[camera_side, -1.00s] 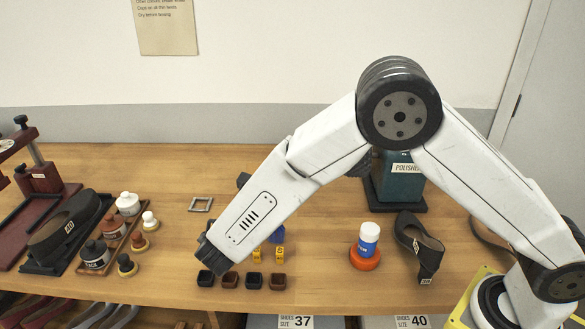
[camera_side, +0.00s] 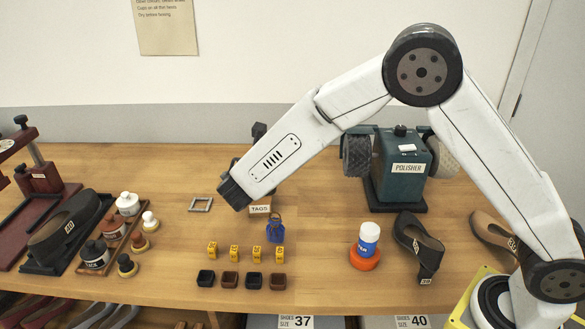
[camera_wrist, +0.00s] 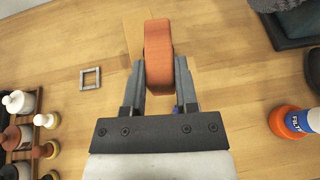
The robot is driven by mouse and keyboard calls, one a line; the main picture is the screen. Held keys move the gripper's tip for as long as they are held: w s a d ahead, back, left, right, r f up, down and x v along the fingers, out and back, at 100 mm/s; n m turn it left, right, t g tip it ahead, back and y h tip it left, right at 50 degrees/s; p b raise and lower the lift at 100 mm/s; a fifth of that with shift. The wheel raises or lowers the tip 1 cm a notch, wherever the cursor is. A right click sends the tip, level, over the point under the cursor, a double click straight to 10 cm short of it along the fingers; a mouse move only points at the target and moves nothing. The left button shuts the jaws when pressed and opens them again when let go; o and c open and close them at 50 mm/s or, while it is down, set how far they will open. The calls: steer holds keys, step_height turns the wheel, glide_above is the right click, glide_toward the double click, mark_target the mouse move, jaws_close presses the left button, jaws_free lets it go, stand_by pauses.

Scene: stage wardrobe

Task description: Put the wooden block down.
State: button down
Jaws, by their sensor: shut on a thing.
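The wooden block (camera_wrist: 158,40) is reddish-brown with rounded ends. In the wrist view it stands lengthwise between the two grey fingers of my gripper (camera_wrist: 159,76), which are shut on it. The table shows around and beyond it. Its height above the table is hard to judge. In the side view my arm's white forearm hides the block and the fingers.
A square grey frame (camera_side: 200,204) lies on the open wood to the left. A TAGS box (camera_side: 260,208), a blue object (camera_side: 275,230), yellow pieces (camera_side: 234,252) and small dark cups (camera_side: 230,279) are in front. A polisher (camera_side: 404,170) stands right, bottles (camera_side: 128,204) left.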

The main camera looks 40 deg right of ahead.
steer(key=w+d, duration=0.2)
steer(key=d, duration=0.4)
steer(key=w+d, duration=0.3)
steer(key=d, duration=0.4)
steer(key=n+t+y, duration=0.1)
glide_above(313, 191)
step_height(313, 191, down, 7)
steer(key=shift+f, duration=3.4)
steer(key=shift+f, duration=0.1)
steer(key=shift+f, duration=1.75)
steer(key=shift+f, duration=0.1)
steer(key=shift+c, duration=1.9)
jaws_free()
